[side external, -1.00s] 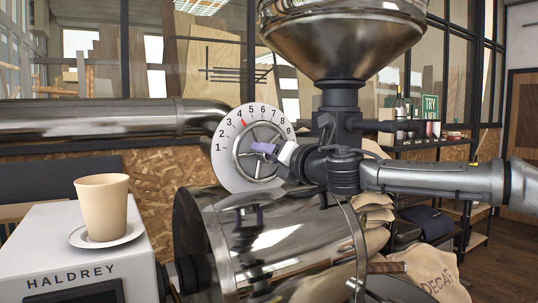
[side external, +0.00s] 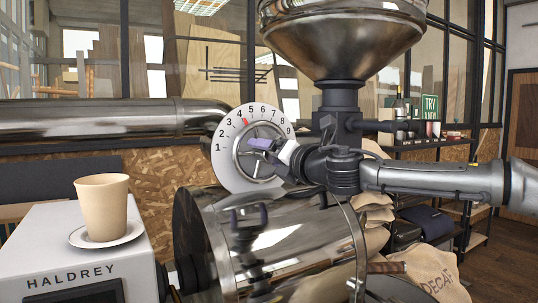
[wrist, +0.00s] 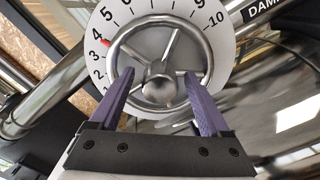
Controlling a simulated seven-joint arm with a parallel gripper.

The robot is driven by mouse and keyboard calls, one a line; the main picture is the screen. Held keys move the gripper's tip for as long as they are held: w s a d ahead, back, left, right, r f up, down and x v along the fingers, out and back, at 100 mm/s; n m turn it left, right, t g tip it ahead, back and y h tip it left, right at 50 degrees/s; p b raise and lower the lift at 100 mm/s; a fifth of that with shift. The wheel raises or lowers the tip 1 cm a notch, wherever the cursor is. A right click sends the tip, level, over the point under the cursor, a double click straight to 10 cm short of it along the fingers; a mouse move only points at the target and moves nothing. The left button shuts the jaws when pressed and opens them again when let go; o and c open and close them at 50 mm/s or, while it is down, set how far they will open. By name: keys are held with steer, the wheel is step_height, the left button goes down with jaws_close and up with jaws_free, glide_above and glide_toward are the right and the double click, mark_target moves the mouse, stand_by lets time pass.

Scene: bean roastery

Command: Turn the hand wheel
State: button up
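The hand wheel (side external: 236,152) is a metal ring with spokes, set on a round white dial (side external: 222,168) with numbers. Its ring (wrist: 158,24) and hub (wrist: 159,86) show in the wrist view. A red mark (side external: 245,121) lies close to the 4; the wrist view also shows this red mark (wrist: 105,43). My gripper (side external: 261,143) is at the wheel, covering part of it in the side view. In the wrist view my gripper (wrist: 158,74) has its purple fingers apart, one on each side of the hub, over the wheel. I cannot tell whether they touch the spokes.
A large metal funnel (side external: 340,35) stands above my arm, and a shiny drum (side external: 290,240) lies below. A metal pipe (side external: 100,120) runs to the left of the dial. A tan cup (side external: 103,208) stands on a saucer on a white machine (side external: 75,262) at the lower left.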

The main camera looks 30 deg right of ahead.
steer(key=s, duration=1.3)
steer(key=shift+s, duration=0.4)
